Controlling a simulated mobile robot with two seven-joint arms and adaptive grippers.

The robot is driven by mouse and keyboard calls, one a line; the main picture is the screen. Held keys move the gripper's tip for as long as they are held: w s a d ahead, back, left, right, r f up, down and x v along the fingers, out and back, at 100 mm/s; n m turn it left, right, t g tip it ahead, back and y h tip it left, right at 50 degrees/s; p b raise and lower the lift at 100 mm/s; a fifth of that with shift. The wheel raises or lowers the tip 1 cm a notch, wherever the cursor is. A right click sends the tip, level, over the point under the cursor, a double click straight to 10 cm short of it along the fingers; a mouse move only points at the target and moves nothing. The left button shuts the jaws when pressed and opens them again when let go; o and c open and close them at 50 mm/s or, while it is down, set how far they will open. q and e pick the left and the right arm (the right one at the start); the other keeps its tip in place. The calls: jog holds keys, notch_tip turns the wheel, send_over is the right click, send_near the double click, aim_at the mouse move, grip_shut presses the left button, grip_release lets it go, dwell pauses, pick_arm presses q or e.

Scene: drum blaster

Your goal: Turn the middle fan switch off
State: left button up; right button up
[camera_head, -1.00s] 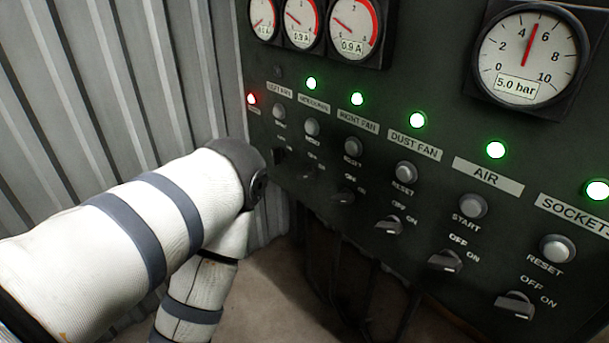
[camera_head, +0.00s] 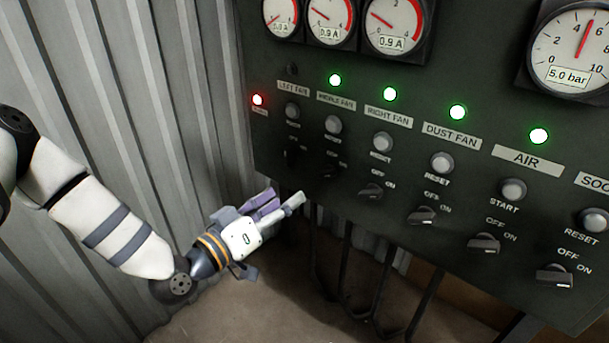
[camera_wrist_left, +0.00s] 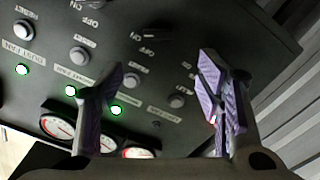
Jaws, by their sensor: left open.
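The control panel (camera_head: 400,60) carries a row of rotary switches. The middle fan switch (camera_head: 331,168) is a small dark knob below the middle fan label (camera_head: 336,101) and its grey reset button (camera_head: 333,125). Its position is too dark to read. The green lamp (camera_head: 335,80) above it is lit. My left gripper (camera_head: 287,195) is open and empty, below and left of this switch, apart from the panel's lower edge. In the left wrist view, its purple fingers (camera_wrist_left: 163,70) stand spread before the upside-down panel, with the middle fan reset button (camera_wrist_left: 130,82) between them. My right gripper is not in view.
The left fan switch (camera_head: 291,156) and right fan switch (camera_head: 371,190) flank the middle one closely. A red lamp (camera_head: 257,99) glows at the panel's left edge. A corrugated wall (camera_head: 130,90) stands left. Open floor and dark bars lie below the panel.

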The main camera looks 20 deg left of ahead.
aim_at(322, 174)
pick_arm(q)
jog(key=b+x, duration=0.1)
jog(key=x, duration=1)
jog(key=shift+d+f, duration=0.2)
jog(key=shift+w+d+r, duration=0.1)
jog(key=shift+w+d, duration=0.1)
jog(key=shift+w, duration=0.3)
jog(key=c, duration=1.2)
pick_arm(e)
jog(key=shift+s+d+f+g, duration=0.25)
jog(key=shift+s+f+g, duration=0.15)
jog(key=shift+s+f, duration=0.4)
